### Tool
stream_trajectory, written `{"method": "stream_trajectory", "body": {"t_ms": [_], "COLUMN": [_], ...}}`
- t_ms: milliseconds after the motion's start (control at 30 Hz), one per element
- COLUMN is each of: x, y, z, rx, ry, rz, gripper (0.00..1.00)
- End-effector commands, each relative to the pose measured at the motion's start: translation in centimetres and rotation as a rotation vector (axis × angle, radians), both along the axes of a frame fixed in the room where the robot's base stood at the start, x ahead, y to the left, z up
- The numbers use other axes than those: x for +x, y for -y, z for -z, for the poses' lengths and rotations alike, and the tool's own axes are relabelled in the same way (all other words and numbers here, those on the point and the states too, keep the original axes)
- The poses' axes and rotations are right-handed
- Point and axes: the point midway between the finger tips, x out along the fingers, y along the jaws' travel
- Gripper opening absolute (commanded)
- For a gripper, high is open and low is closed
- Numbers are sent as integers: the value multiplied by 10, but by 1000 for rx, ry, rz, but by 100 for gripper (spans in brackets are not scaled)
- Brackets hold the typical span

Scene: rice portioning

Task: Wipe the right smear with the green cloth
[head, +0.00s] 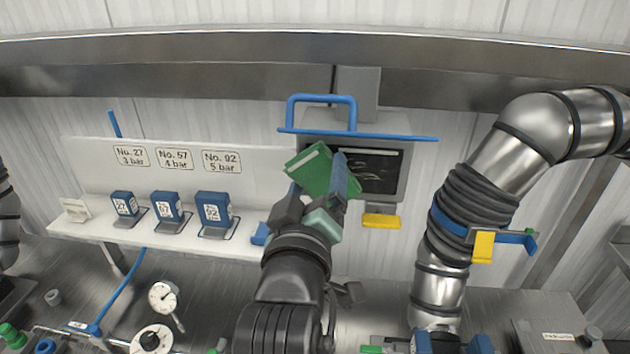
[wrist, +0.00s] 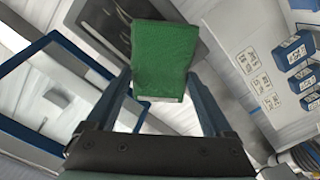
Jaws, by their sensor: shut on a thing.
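My gripper (head: 318,181) is shut on the green cloth (head: 311,167), a folded block with a pale edge. In the wrist view the green cloth (wrist: 163,55) sits between the two blue-grey fingers of my gripper (wrist: 161,82). The cloth is in front of the left part of a dark pane (head: 402,161) in a grey frame. Pale streaks, the right smear (head: 379,168), show on the pane to the right of the cloth. The pane's left part is hidden. I cannot tell whether the cloth touches the pane.
A blue handle (head: 320,98) and blue bar stand above the pane, with a yellow tab (head: 381,221) below it. A white shelf (head: 185,243) with several blue labelled packs is at left. A large metal pipe (head: 500,160) stands close on the right.

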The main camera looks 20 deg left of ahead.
Motion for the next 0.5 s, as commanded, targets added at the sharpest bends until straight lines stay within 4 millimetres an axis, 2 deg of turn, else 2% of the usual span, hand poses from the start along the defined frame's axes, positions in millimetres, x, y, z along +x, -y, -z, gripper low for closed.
{"method": "stream_trajectory", "body": {"t_ms": [167,500], "x": [2,10], "y": [6,36], "z": [-2,-3], "rx": [2,2], "ry": [4,7], "rz": [3,4], "gripper": [42,42]}}
